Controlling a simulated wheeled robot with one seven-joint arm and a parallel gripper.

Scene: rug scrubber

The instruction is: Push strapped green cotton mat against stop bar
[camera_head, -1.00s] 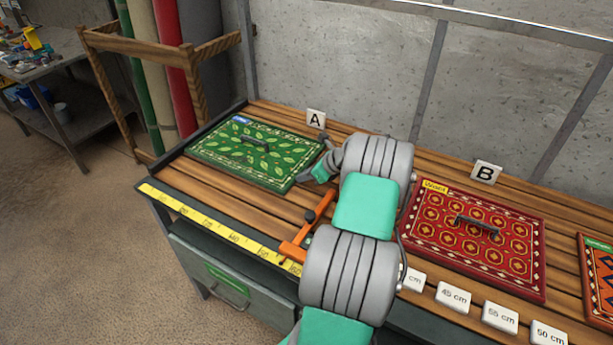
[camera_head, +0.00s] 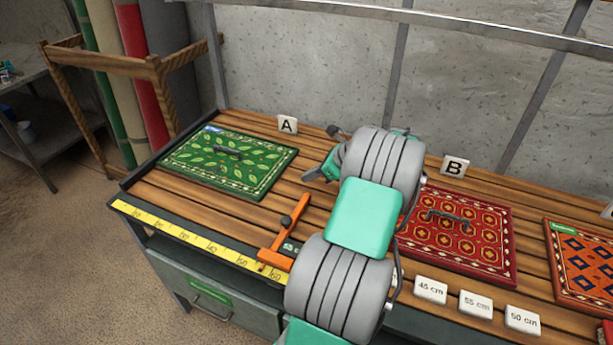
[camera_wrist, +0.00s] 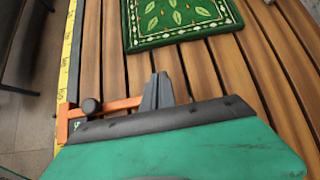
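The green mat (camera_head: 212,176) with a leaf pattern lies flat on the slatted bench at the left, near sign A. It has a dark strap handle (camera_head: 228,152) on top and a blue tag at its far left corner. A dark raised bar (camera_head: 147,166) runs along the bench's left end, with a narrow strip of slats between it and the mat. My gripper (camera_head: 312,174) is to the right of the mat, apart from it. In the wrist view, my gripper's grey fingers (camera_wrist: 157,90) look together and empty, with the mat (camera_wrist: 182,38) beyond them.
An orange clamp-like piece (camera_head: 272,256) with a dark knob sits by the yellow ruler (camera_head: 190,237) on the front edge, close to my gripper. A red mat (camera_head: 455,262) and an orange mat (camera_head: 580,285) lie to the right.

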